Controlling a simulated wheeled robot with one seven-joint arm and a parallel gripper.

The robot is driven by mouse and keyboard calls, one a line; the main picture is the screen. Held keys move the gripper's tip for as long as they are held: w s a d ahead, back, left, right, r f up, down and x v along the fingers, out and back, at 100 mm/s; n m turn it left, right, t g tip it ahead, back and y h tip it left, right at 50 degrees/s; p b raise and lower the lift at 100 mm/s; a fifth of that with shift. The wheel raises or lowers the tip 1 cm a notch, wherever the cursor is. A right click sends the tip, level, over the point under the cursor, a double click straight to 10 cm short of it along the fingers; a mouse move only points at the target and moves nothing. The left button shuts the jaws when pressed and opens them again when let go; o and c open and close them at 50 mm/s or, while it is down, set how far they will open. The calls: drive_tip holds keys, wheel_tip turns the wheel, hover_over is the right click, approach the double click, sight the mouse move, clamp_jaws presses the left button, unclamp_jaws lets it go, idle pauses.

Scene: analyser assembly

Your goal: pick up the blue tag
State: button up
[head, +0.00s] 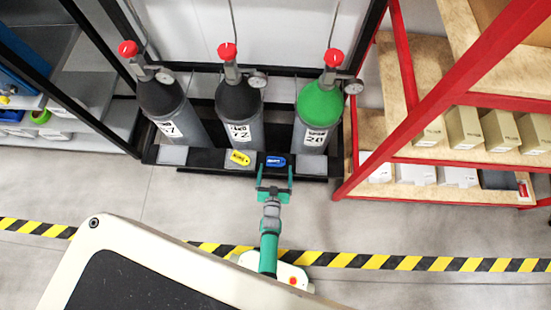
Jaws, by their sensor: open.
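The blue tag (276,161) lies on the black front ledge of the cylinder rack (310,166), in front of the gap between the middle cylinder and the green-topped one. My gripper (275,176) is teal, open, and points at the ledge just in front of the blue tag. Its two fingers reach up on either side, close to the tag's near edge; I cannot tell whether they touch it.
Three gas cylinders with red valve caps stand behind the ledge, the right one green-topped (320,101). A red-framed shelf (404,160) with boxes stands close on the right. Grey shelving (92,100) is on the left. Yellow-black floor tape (420,263) crosses open floor.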

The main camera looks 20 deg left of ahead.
sight(276, 162)
drive_tip(key=shift+x, duration=1.4)
drive_tip(key=shift+a+f, duration=0.1)
drive_tip(key=c, duration=1.1)
